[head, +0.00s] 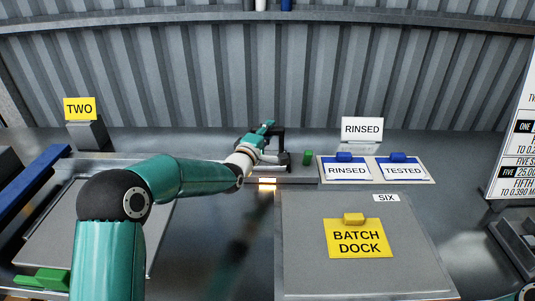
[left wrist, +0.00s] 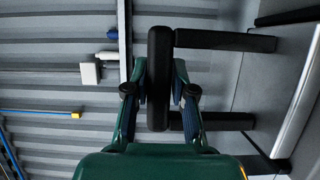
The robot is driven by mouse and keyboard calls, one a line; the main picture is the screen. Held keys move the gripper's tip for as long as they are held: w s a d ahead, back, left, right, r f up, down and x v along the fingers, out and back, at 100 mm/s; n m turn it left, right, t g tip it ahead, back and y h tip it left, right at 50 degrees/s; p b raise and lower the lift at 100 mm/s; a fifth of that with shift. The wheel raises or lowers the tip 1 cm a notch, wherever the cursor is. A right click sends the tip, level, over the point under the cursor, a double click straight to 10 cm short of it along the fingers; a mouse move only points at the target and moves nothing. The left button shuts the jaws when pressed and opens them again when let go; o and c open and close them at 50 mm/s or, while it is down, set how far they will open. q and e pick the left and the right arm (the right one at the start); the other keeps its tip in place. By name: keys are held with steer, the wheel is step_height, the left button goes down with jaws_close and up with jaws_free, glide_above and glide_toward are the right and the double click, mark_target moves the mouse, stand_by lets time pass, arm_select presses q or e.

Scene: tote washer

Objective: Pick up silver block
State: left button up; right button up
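I cannot make out a silver block for certain in either view. My left gripper (head: 266,137) is at the back of the bench, at a black bar handle (head: 281,146). In the left wrist view the handle's bar (left wrist: 160,80) lies between the two fingers (left wrist: 160,88), which lean in close against both its sides. The foot of the handle is partly hidden by my arm and gripper in the head view. My right gripper is not in view.
A green cylinder (head: 308,158) stands right of the gripper, near the RINSED and TESTED plates (head: 376,180) with blue blocks. A yellow block (head: 354,219) sits on the BATCH DOCK label. A green block (head: 42,278) lies front left. A corrugated wall (head: 250,70) closes the back.

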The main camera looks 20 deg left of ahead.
arm_select(q)
jaws_close()
steer(key=shift+f, duration=0.1)
